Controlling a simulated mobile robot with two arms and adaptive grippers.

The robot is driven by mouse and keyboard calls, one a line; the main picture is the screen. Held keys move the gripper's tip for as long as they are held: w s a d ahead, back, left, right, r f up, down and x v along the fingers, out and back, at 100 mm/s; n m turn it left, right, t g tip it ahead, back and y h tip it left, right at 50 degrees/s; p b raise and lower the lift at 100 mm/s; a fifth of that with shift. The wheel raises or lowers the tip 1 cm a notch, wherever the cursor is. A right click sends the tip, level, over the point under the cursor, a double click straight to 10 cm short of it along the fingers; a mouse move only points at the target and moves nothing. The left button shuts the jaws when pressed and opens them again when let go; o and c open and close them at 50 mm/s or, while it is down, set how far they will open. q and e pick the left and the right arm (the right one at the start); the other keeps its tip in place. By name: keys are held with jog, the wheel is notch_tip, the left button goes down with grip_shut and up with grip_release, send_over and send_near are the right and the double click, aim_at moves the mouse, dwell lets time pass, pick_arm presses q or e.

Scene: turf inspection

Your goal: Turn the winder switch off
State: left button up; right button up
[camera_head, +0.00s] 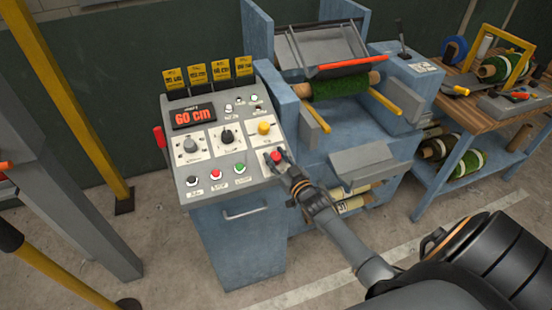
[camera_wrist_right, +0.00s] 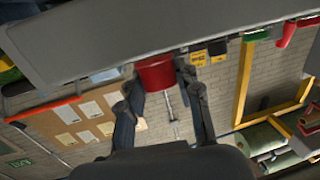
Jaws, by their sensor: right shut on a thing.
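The grey slanted control panel (camera_head: 222,158) of the blue winder machine faces me in the head view. A red knob (camera_head: 277,155) sits at the panel's right edge, below a yellow knob (camera_head: 263,128). My right gripper (camera_head: 278,158) is shut on the red knob, with its fingers on either side. In the right wrist view the same red knob (camera_wrist_right: 155,73) shows between the fingers (camera_wrist_right: 160,84) against a grey surface. The label by the knob and its exact setting are too small or hidden to read. My left gripper is not in view.
The panel has a red "60 cm" display (camera_head: 193,115), dials and white, red and green buttons. A red lever (camera_head: 160,136) stands at its left side. A green turf roll (camera_head: 335,87) is in the machine. A wooden table (camera_head: 490,105) stands right; yellow posts stand left.

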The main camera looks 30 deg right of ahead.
jog(key=n+y+b, duration=0.1)
jog(key=n+y, duration=0.1)
jog(key=n+y+b, duration=0.1)
jog(key=y, duration=0.1)
jog(key=shift+d+f+n+g, duration=0.2)
jog(key=shift+n+g, duration=0.1)
jog(key=shift+n, duration=0.1)
jog(key=n+g+y+b, duration=0.5)
jog(key=n+b, duration=0.1)
jog(key=n+g+y+b, duration=0.4)
jog(key=n+y+b, duration=0.1)
jog(key=n+b, duration=0.1)
jog(key=shift+w+n+g+b, duration=0.2)
jog(key=shift+n+g+b, duration=0.15)
jog(key=shift+b, duration=0.25)
jog(key=shift+r+n+g+y+b, duration=0.2)
jog(key=shift+n+g+y+b, duration=0.1)
jog(key=shift+n+g+b, duration=0.9)
jog(key=shift+s+g, duration=0.1)
jog(key=shift+g, duration=0.15)
jog(key=o, duration=1.2)
jog(key=shift+a+m, duration=0.1)
jog(key=shift+m, duration=0.15)
